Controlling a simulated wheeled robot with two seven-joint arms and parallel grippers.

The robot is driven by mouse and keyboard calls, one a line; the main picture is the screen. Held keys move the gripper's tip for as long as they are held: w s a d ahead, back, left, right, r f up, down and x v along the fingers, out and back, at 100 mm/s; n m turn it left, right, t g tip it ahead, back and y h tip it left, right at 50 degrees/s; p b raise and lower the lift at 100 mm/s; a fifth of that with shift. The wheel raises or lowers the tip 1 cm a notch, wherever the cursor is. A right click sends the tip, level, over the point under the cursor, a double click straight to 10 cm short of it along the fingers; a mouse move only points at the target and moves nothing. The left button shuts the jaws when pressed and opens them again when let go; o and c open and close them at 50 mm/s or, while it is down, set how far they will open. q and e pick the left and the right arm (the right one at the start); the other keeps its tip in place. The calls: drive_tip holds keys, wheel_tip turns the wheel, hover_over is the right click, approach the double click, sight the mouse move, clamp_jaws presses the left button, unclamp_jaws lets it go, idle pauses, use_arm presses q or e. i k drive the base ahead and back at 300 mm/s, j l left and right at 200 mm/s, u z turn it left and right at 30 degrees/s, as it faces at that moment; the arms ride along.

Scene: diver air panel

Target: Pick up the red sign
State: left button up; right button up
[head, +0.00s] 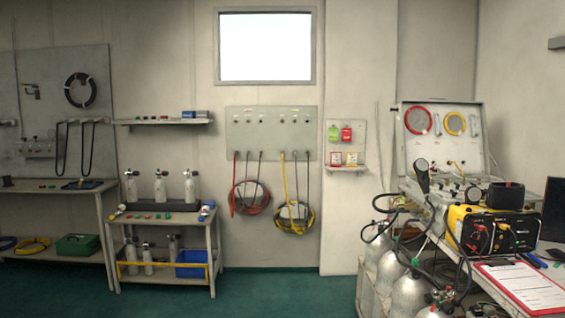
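A small pale board (347,145) hangs on the far wall, right of the hose panel. A red tag-like sign (346,134) hangs on it, with a green one (333,134) just to its left. Below them, a white card with a red border (336,158) and a similar card with a yellowish border (351,158) stand on a small shelf. The lettering is too small to read. Neither of my grippers shows in the head view.
Green floor (270,290) is open in front of the wall. A cart with cylinders (165,235) stands left of centre. At right, a cluttered bench with a yellow box (465,222), a clipboard (522,287) and grey cylinders (408,295) blocks the near side.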

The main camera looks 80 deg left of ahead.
sight(335, 157)
drive_tip(key=u, duration=2.55)
drive_tip(key=i, duration=4.05)
drive_tip(key=i+z, duration=0.45)
drive_tip(key=i, duration=0.15)
drive_tip(key=i+j+z, duration=0.15)
drive_tip(key=i+z, duration=0.25)
drive_tip(key=i, duration=0.2)
drive_tip(key=i+z, duration=0.5)
drive_tip(key=z, duration=0.15)
drive_tip(key=i+z, duration=0.35)
drive_tip(key=k, duration=0.1)
